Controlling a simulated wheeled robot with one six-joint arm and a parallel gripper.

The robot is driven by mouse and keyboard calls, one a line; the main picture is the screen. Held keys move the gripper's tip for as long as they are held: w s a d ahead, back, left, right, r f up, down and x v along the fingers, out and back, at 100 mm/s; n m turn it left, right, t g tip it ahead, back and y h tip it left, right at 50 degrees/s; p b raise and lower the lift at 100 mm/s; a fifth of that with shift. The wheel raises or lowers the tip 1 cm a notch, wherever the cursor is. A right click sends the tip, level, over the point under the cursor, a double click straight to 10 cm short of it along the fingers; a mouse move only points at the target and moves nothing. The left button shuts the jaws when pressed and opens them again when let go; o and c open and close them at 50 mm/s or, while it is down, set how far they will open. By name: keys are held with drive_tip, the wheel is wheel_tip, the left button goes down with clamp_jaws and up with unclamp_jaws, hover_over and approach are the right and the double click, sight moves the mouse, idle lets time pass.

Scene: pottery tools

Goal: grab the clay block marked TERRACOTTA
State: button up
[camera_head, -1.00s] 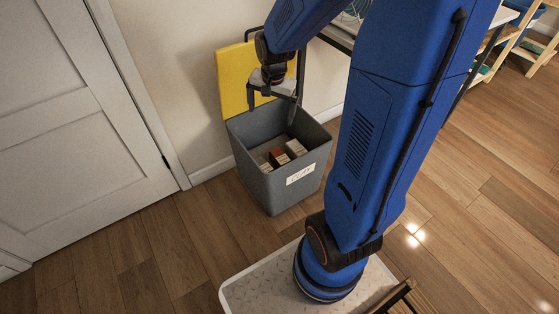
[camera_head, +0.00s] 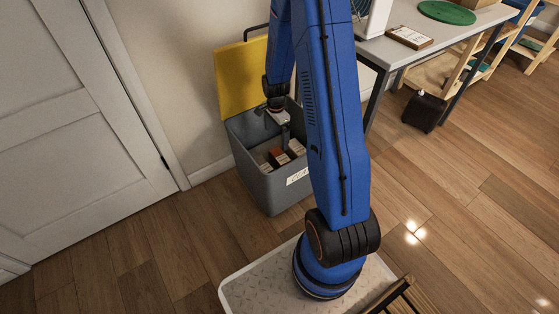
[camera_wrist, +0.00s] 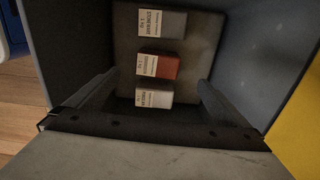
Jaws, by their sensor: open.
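The clay block with the red-brown body (camera_wrist: 166,67) lies in the middle of a row of three blocks on the bin floor. Its white label is too small to read surely, but its colour fits TERRACOTTA. It also shows in the head view (camera_head: 277,154). A grey block with a STONEWARE label (camera_wrist: 173,25) lies on one side and a whitish block (camera_wrist: 158,98) on the other. My gripper (camera_wrist: 158,82) is open and empty, pointing down into the bin above the blocks. Its fingers straddle the whitish block's side of the row, touching no block that I can see.
The grey bin (camera_head: 263,188) has tall walls close around my gripper and a white label on its front. Its yellow lid (camera_head: 238,80) stands open against the wall. A table (camera_head: 400,50) stands to the right, with a black container (camera_head: 424,111) on the floor below.

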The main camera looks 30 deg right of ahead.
sight(278, 156)
wheel_tip(278, 156, down, 12)
drive_tip(key=shift+d+f, duration=0.15)
drive_tip(key=shift+f, duration=0.05)
drive_tip(key=shift+s+d+f, duration=0.1)
drive_tip(key=shift+d+f, duration=0.2)
drive_tip(key=shift+f, duration=0.4)
drive_tip(key=shift+d+f, duration=0.2)
drive_tip(key=shift+f, duration=0.8)
drive_tip(key=shift+d+f, duration=0.15)
drive_tip(key=shift+f, duration=0.8)
drive_tip(key=c, duration=1.7)
drive_tip(key=shift+r, duration=0.15)
